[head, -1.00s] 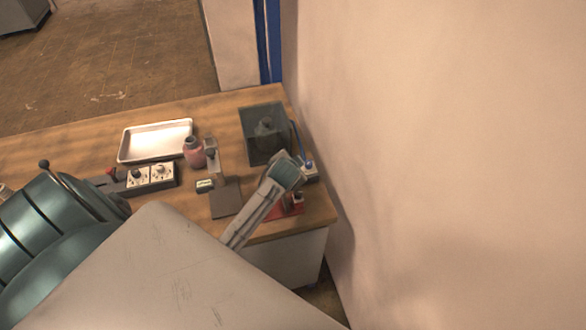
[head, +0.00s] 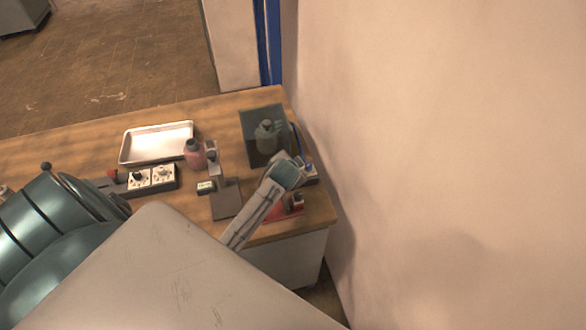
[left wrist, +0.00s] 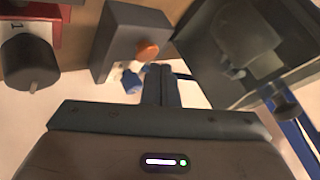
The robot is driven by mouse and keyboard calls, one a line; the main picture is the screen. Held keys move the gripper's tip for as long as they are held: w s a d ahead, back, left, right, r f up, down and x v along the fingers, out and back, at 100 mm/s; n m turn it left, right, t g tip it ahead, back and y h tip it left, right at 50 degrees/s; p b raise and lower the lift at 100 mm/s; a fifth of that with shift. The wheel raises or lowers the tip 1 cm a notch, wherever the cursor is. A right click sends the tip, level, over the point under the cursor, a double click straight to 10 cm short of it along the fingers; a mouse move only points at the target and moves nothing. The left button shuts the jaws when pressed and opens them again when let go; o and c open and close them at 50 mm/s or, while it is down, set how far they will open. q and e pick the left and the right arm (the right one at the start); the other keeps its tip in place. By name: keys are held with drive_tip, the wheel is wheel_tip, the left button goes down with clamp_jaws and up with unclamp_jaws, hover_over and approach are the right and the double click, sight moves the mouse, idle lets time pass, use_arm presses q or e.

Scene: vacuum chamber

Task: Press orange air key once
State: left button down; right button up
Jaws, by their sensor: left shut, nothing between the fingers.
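The orange air key (left wrist: 147,50) sits on the face of a grey box (left wrist: 123,30) in the left wrist view. A white part and a blue fitting are just below it. My left gripper (left wrist: 160,70) is shut and empty, its fingertips just below and right of the key. I cannot tell whether they touch it. In the head view my left arm reaches over the table's right end. Its wrist hides the fingertips and most of the small box (head: 311,174); the key cannot be made out there. My right gripper is not in view.
A clear chamber (head: 250,115) with a bottle inside stands beside the box; it also shows in the left wrist view (left wrist: 205,75). A wall (head: 420,150) rises close on the right.

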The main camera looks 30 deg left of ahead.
use_arm(q)
drive_tip(key=shift+r, duration=0.3)
drive_tip(key=shift+r, duration=2.45)
